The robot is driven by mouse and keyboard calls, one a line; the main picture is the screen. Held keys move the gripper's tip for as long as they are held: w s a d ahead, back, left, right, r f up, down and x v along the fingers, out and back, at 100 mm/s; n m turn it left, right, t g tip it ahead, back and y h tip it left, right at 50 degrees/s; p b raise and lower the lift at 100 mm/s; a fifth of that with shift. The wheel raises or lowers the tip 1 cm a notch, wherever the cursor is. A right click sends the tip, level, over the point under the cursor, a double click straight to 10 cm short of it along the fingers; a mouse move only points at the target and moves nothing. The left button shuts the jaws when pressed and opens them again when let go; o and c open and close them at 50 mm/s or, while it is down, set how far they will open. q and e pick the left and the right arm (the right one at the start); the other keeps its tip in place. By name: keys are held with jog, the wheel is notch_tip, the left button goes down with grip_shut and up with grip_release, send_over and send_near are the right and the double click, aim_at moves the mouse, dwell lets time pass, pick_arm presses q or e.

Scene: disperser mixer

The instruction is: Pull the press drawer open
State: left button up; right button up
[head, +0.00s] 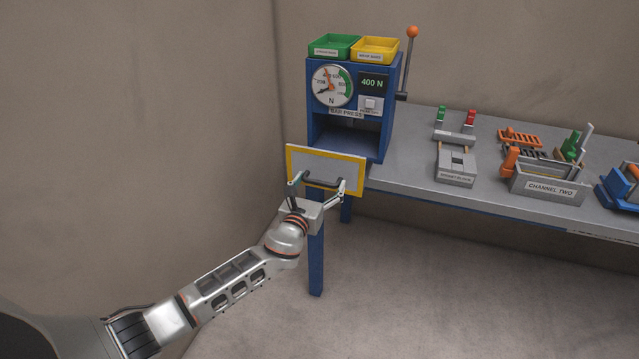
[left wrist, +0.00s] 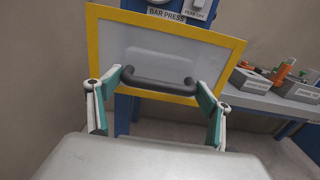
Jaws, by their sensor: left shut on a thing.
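The bar press (head: 353,103) is a blue cabinet with a dial, a 400 N display and a dark open bay. Its drawer front (head: 297,157) is a grey panel with a yellow border, below the bay; I cannot tell how far out it stands. It also fills much of the left wrist view (left wrist: 165,48). A dark bar handle (left wrist: 160,83) runs across the panel. My left gripper (head: 322,181) is at the handle, one finger at each end, shut on it; the left wrist view shows these fingers (left wrist: 158,84) too. My right gripper is not in view.
A green tray (head: 334,46) and a yellow tray (head: 376,48) sit on the press. A lever with an orange knob (head: 412,32) is at its right side. The grey bench (head: 410,180) carries fixtures and a channel two box (head: 547,186). Floor in front is clear.

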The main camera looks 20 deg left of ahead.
pick_arm(q)
jog(key=shift+s+d, duration=0.1)
jog(key=shift+d, duration=0.05)
jog(key=o, duration=1.3)
jog(key=s, duration=1.2)
jog(key=shift+a, duration=0.2)
jog(key=s+d+f+n+g+h, duration=0.1)
jog(key=s+d+f+n+g, duration=0.15)
jog(key=s+f+n, duration=0.5)
jog(key=s+d+f+n+g, duration=0.1)
jog(key=s+f+n+g, duration=0.2)
jog(key=s+f+n, duration=0.5)
jog(key=s+f+n+g, duration=0.1)
jog(key=s+f+n, duration=0.3)
jog(key=s+n, duration=0.2)
jog(key=s+f+n+h, duration=0.1)
jog(key=s+f+n, duration=0.3)
jog(key=s+n, duration=0.3)
jog(key=a+n, duration=0.1)
jog(key=n, duration=0.2)
jog(key=shift+n+g, duration=0.35)
